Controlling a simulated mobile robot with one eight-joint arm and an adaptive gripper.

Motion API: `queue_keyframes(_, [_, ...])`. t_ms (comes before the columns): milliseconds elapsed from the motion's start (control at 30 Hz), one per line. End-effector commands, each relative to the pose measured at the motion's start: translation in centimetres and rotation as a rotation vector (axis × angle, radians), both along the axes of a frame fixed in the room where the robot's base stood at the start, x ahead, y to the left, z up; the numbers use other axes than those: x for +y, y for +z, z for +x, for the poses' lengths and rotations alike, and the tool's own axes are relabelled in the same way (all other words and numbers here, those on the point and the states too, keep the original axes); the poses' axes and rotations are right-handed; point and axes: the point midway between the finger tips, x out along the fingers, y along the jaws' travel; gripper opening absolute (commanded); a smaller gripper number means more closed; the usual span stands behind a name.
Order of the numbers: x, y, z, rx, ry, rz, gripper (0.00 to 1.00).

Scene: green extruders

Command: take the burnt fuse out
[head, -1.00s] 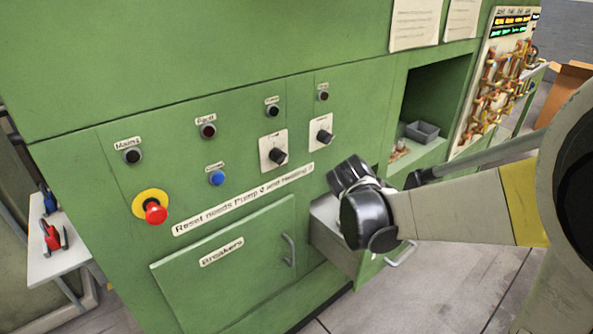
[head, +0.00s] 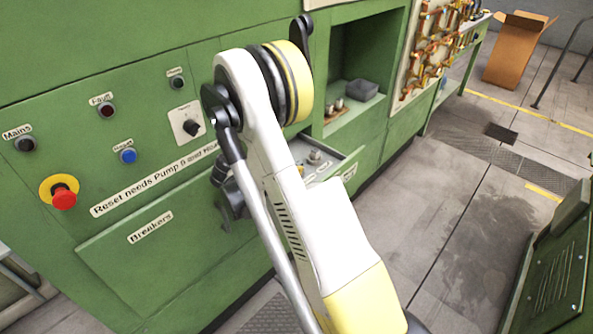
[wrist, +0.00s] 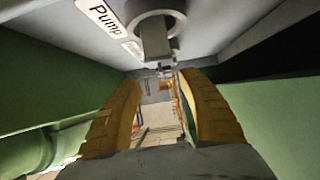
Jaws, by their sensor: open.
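The pulled-out drawer (head: 345,163) in the green cabinet holds small round fittings (head: 315,156); my arm hides part of it. In the wrist view, a pale panel (wrist: 205,28) bears a label reading "Pump" (wrist: 103,14) and a round ring with a grey block (wrist: 155,38) in it. I cannot tell whether this block is the fuse or whether it is burnt. My gripper (wrist: 160,108) is open, its two yellow-brown fingers apart, with the block just beyond their tips. In the head view my gripper (head: 232,195) is dark and partly hidden behind my arm, at the drawer's left side.
Left of the drawer are a red emergency button (head: 64,198), a blue button (head: 128,156) and the "Breakers" door (head: 150,255). A niche above the drawer holds a grey box (head: 360,89). A cardboard box (head: 515,50) stands far right. The floor at right is mostly clear.

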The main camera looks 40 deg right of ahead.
Motion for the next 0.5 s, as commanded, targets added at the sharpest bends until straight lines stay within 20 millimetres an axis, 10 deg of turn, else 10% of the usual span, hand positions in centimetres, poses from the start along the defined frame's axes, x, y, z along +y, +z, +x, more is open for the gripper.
queue_keyframes(500, [-4.7, -2.7, 1.0, 0.0, 0.002, 0.0, 0.48])
